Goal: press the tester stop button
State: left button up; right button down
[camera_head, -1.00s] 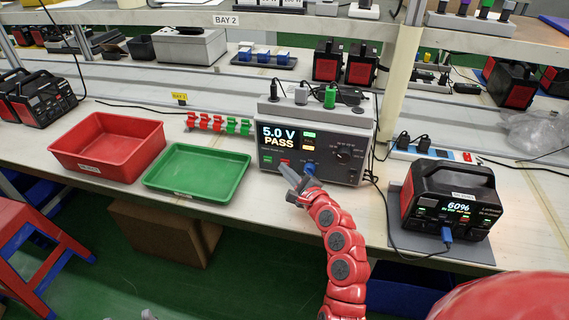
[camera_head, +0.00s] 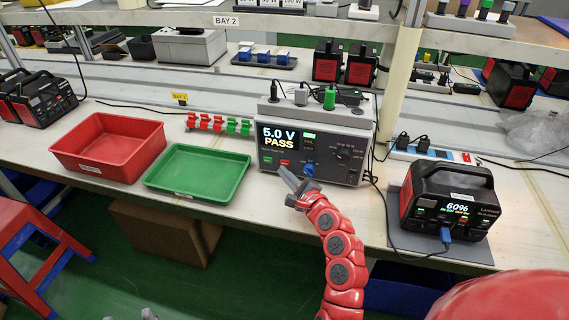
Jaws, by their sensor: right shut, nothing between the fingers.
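The grey tester (camera_head: 361,176) stands on the bench at the centre, its screen (camera_head: 279,137) reading "5.0 V PASS". Below the screen are a green button (camera_head: 267,160) and a red button (camera_head: 285,162), with a blue plug (camera_head: 308,169) to their right. My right gripper (camera_head: 282,170) is shut and empty, its tips just below and in front of the red button. I cannot tell whether they touch the panel. My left gripper (camera_head: 148,314) shows only as small grey pieces at the bottom edge; its jaws cannot be judged.
A green tray (camera_head: 197,190) and a red bin (camera_head: 100,167) stand left of the tester.

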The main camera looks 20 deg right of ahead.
jog(key=shift+s+a+p, duration=0.3)
jog(key=shift+s+a, duration=0.05)
jog(key=shift+s, duration=0.05)
jog(key=s+a, duration=0.1)
jog(key=s+a+p, duration=0.1)
jog(key=s, duration=0.1)
jog(key=shift+s+a, duration=0.35)
jog(key=shift+s, duration=0.25)
